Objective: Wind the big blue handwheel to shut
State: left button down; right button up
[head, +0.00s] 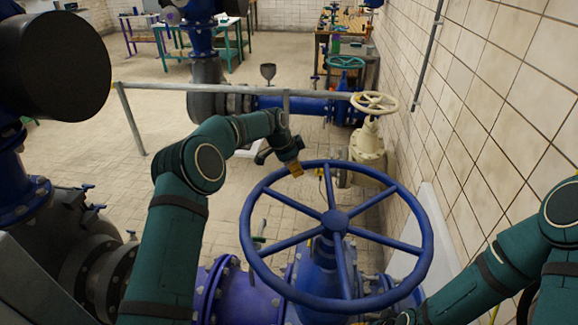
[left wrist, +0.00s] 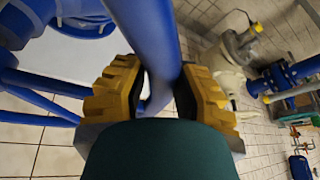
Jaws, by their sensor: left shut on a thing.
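The big blue handwheel (head: 336,219) stands in front of me in the head view, with a round rim, several spokes and a central hub. It sits on a blue valve body (head: 318,265). My left gripper (head: 293,169) is at the far side of the rim, left of centre. In the left wrist view its yellow finger pads (left wrist: 158,92) lie on either side of the blue rim (left wrist: 148,35), and it is shut on it. My right arm comes in from the right and runs down to the bottom edge, below the wheel; its gripper is not visible.
A cream valve with a small handwheel (head: 374,103) stands beyond the wheel, near the tiled wall (head: 500,100) on the right. A grey railing (head: 230,90) crosses behind my left arm. Blue pipes lie beyond it. Open floor (head: 130,85) is at the left.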

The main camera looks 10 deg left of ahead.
pick_arm(q)
jog(key=shift+w+d+f+m, duration=0.15)
jog(key=shift+w+d+m, duration=0.25)
jog(key=shift+d, duration=0.1)
jog(key=c, duration=0.7)
grip_release()
jog(key=shift+d, duration=0.1)
jog(key=v, duration=1.2)
jog(key=shift+w, duration=0.15)
